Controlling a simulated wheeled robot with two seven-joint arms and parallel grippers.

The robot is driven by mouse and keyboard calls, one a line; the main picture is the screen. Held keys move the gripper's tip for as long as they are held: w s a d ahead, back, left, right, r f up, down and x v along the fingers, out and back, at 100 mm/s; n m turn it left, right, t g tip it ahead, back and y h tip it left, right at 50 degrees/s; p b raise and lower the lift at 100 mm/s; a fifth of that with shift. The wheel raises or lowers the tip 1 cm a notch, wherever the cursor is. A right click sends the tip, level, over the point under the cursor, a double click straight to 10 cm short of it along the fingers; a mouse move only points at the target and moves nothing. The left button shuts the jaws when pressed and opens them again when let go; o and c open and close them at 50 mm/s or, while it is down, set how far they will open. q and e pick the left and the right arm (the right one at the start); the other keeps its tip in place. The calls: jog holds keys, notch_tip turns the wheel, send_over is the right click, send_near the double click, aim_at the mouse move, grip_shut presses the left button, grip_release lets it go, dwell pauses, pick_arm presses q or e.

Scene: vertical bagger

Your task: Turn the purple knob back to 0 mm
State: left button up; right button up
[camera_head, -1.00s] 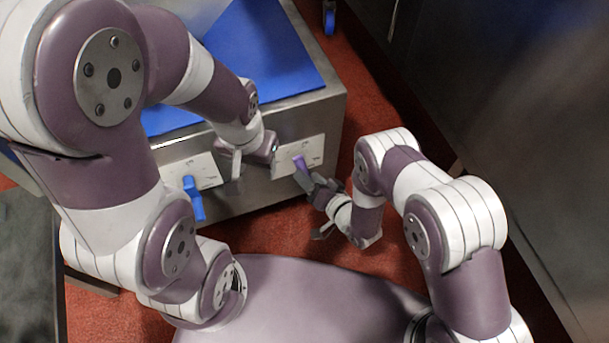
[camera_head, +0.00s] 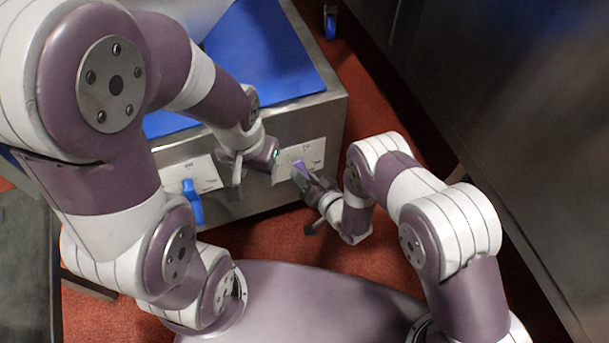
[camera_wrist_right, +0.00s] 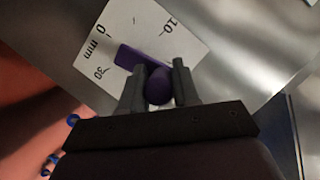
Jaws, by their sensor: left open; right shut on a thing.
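The purple knob (camera_head: 299,167) sits on a white scale plate (camera_head: 314,154) on the front of the steel machine. In the right wrist view, the knob (camera_wrist_right: 158,88) stands between the fingers of my right gripper (camera_wrist_right: 158,80), which is shut on it. Its purple bar reaches up-left over the plate (camera_wrist_right: 150,30), marked 0 mm, 10 and 30. The bar's end lies near the "mm" lettering and the 30; the exact reading is unclear. My left gripper (camera_head: 237,170) is open by the machine front, left of the purple knob, partly hidden by its arm.
A blue knob (camera_head: 193,201) on a second white scale plate (camera_head: 204,173) is to the left, close to my left arm. The blue machine top (camera_head: 275,60) lies behind. Red floor (camera_head: 270,235) is open in front. A dark steel wall (camera_head: 500,110) stands at the right.

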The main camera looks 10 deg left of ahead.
jog(key=s+a+f+n+t+h+b, duration=0.2)
jog(key=a+f+n+t+h+b, duration=0.25)
jog(key=n, duration=0.55)
jog(key=w+d+f+n+t+b, duration=0.1)
jog(key=d+f+n+t+b, duration=0.1)
jog(key=n+b, duration=0.3)
jog(key=w+d+f+n+t+h+b, duration=0.1)
jog(key=d+f+n+t+b, duration=0.2)
jog(key=n, duration=0.8)
jog(key=shift+w+d+t+b, duration=0.25)
jog(key=shift+w+t+b, duration=0.1)
jog(key=shift+b, duration=0.6)
jog(key=shift+n, duration=0.4)
jog(key=o, duration=1)
jog(key=shift+d, duration=0.1)
jog(key=shift+c, duration=0.2)
